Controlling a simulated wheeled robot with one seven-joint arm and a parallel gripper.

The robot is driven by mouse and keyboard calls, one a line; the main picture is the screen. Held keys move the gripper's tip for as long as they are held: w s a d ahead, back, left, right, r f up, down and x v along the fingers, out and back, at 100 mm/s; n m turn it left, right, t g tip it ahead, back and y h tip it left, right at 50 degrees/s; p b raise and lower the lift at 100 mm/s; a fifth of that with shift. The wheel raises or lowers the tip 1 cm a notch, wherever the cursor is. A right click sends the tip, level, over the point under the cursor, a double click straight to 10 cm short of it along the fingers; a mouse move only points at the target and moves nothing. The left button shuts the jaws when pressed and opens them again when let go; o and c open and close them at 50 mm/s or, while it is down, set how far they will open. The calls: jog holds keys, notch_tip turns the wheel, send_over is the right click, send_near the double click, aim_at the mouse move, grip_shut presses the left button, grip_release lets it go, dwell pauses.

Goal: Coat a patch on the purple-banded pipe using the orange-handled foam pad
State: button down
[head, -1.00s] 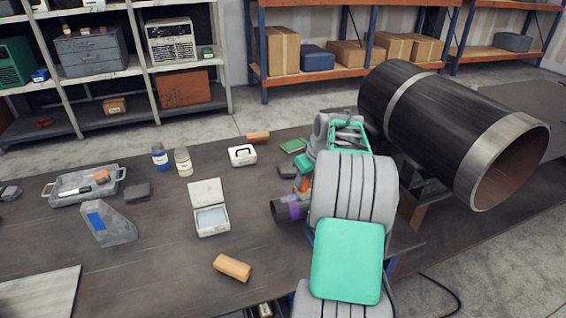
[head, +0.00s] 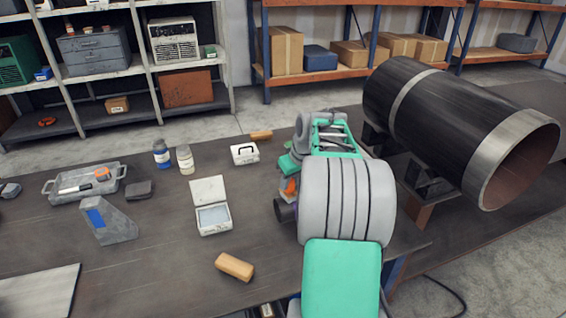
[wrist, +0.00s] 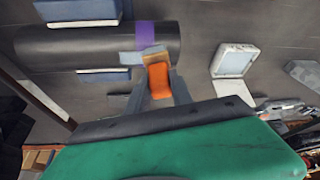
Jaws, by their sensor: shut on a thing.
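The dark pipe (wrist: 75,46) with its purple band (wrist: 146,38) lies across the upper part of the wrist view. In the head view only its dark end (head: 285,211) shows; my arm hides the rest. My gripper (wrist: 157,88) is shut on the orange-handled foam pad (wrist: 158,80). The pad's tip overlaps the pipe's near side, just below the band. I cannot tell whether it touches. A pale grey-blue area (wrist: 128,58) shows on the pipe left of the tip. The orange handle also shows in the head view (head: 290,186).
Blue supports (wrist: 104,76) flank the pipe. An open white box (head: 213,218) stands left of it, with a tan block (head: 234,266) nearer. Jars (head: 185,159), a grey tray (head: 84,184) and a wedge (head: 108,221) stand farther left. A large flanged pipe (head: 450,120) is at right.

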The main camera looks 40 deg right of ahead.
jog(key=shift+w+a+f, duration=0.15)
jog(key=shift+w+a, duration=0.05)
jog(key=shift+a, duration=0.65)
notch_tip(320, 180, up, 8)
jog(key=p, duration=0.5)
jog(key=shift+r, duration=0.2)
